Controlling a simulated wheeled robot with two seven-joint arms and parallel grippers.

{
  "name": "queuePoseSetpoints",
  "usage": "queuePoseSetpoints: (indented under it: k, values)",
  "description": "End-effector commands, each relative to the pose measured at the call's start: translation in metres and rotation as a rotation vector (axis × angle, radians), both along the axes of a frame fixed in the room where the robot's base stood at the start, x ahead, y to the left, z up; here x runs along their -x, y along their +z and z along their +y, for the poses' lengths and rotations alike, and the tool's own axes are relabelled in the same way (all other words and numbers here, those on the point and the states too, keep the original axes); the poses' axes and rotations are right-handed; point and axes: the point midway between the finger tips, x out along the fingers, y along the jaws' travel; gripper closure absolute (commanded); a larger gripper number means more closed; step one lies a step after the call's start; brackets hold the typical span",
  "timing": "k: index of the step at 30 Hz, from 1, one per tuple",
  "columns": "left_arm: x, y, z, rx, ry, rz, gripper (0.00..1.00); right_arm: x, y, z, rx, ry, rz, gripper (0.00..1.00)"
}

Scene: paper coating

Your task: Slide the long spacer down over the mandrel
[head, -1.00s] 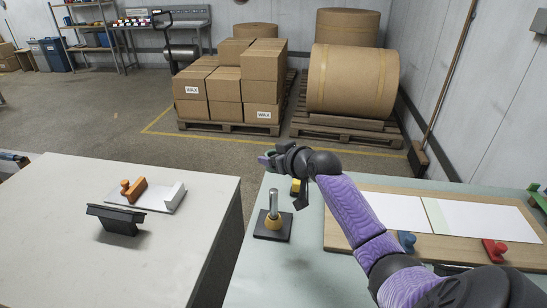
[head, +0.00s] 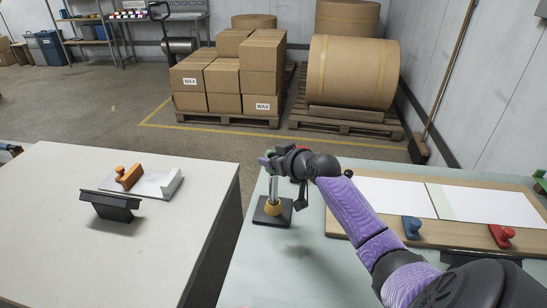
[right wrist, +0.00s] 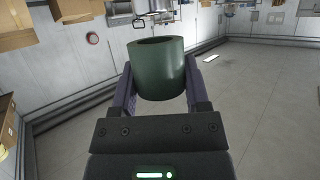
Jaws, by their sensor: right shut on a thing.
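The mandrel (head: 274,188) is an upright silver rod on a black square base (head: 261,216), with a yellow-orange ring (head: 272,208) around its foot. My right gripper (head: 270,160) is at the rod's upper end in the head view. In the right wrist view it is shut on a dark green hollow cylinder (right wrist: 160,75), which I take as the long spacer. My left gripper is not in view.
A wooden board (head: 470,233) with white sheets (head: 485,207), a blue-handled tool (head: 411,228) and a red-handled tool (head: 502,236) lies right. A pale table (head: 150,255) at left holds an orange-handled tool (head: 129,177) and a black holder (head: 110,205). The green tabletop (head: 300,270) is clear in front.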

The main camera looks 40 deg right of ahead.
Motion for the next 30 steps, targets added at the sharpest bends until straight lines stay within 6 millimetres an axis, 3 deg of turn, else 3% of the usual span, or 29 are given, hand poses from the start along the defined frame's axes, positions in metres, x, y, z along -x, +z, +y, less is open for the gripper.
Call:
queuePoseSetpoints:
  k: [30]
  values:
    - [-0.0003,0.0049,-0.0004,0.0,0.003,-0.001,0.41,0.0002,0.0001,0.0001,0.0,0.0,0.0,1.0]
